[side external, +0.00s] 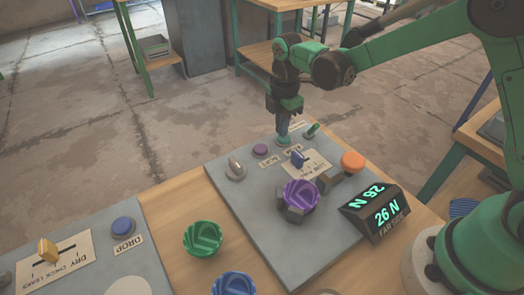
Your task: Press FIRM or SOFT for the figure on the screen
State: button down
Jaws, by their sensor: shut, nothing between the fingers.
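The screen (375,213) is a dark block at the panel's right edge. My gripper (283,138) is shut and empty, pointing down at the far edge of the grey panel (225,189). Its tip is over or on a small grey-green round piece; I cannot tell whether they touch. A purple button (260,150) is just left of the tip, with a small label near it. The labels here are too small to read for FIRM or SOFT.
Near my gripper are a green toggle (313,130), a blue lever (297,158) and a silver knob (235,168). An orange button (352,161) and a purple ribbed piece (300,194) between dark blocks stand nearer. A green ribbed piece (202,239) is on the wooden table.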

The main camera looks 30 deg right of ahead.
jog(key=shift+f, duration=0.1)
jog(key=shift+f, duration=0.8)
notch_tip(320, 180, up, 15)
jog(key=shift+r, duration=0.1)
dwell(0.8)
jog(key=s+d+f+m+t, duration=0.1)
jog(key=s+m+t, duration=0.2)
jog(key=s+m, duration=0.3)
jog(key=s+d+f+m+t, duration=0.2)
jog(key=s+m+t, duration=0.2)
jog(key=m, duration=0.8)
jog(key=shift+s+d, duration=0.25)
jog(key=shift+s, duration=1)
